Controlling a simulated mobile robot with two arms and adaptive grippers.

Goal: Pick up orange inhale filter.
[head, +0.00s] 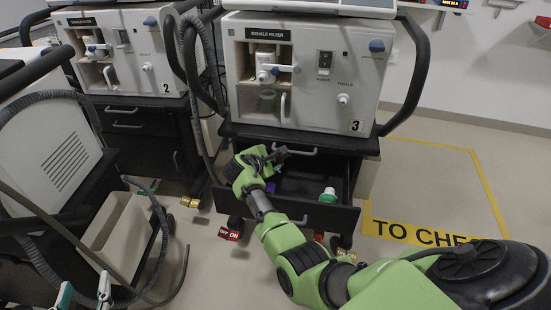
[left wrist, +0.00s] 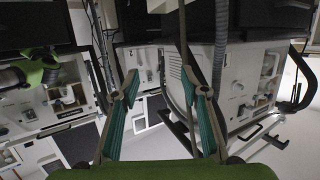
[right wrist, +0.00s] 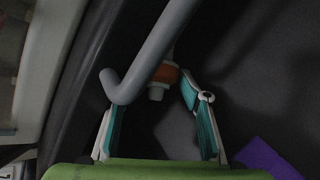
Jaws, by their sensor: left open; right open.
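The orange inhale filter (right wrist: 166,75), an orange ring with white ends, lies in a dark drawer in the right wrist view. A thick grey bar crosses in front of it and hides part of it. My right gripper (right wrist: 157,125) is open; the filter is ahead of the gap between its fingers, apart from them. In the head view my right gripper (head: 277,157) is over the back left of the open drawer (head: 340,216), and I cannot make out the filter there. My left gripper (head: 85,297) is open and empty at the lower left; its fingers also show in the left wrist view (left wrist: 165,100).
A green-and-white piece (head: 328,194) lies in the drawer's right part. A purple item (right wrist: 265,160) lies near my right gripper. Ventilator 3 (head: 310,85) stands above the drawer. A beige bin (head: 115,230) and hoses are at left.

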